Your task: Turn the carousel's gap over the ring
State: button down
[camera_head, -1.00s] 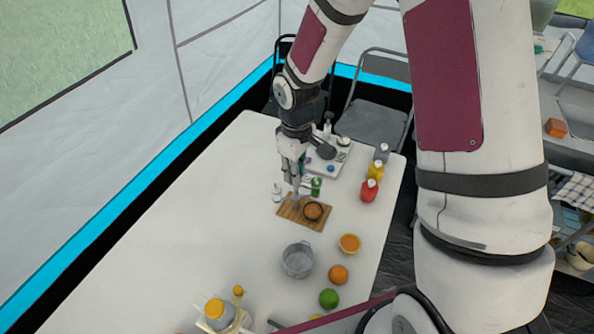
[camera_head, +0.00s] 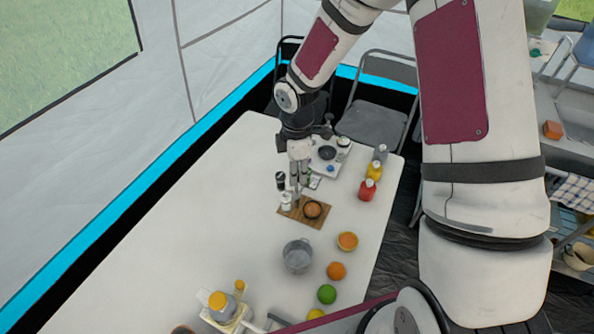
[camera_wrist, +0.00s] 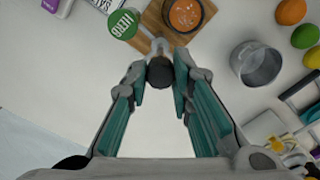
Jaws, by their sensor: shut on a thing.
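My gripper (camera_head: 297,196) points down at the back left edge of the cutting board. In the wrist view its teal fingers (camera_wrist: 160,88) close around a small dark-topped item (camera_wrist: 160,72) with a pale part towards the board. Close by stand a dark jar (camera_head: 281,181) and a white bottle (camera_head: 286,201). A green-lidded jar (camera_wrist: 123,25) is just up and left of the held item in the wrist view. I cannot make out the carousel's base, its gap or a ring; the gripper and jars cover much of that spot.
A wooden board (camera_head: 322,219) carries a dark bowl (camera_head: 312,209) with orange contents. A grey pot (camera_head: 297,256), fruit (camera_head: 336,271) and red (camera_head: 367,190) and yellow (camera_head: 374,171) bottles stand nearby. A white tray (camera_head: 318,168) lies behind. The table's left side is clear.

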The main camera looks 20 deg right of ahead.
jog(key=shift+n, duration=0.7)
jog(key=c, duration=1.4)
grip_release()
notch_tip(320, 180, up, 12)
jog(key=shift+s, duration=0.1)
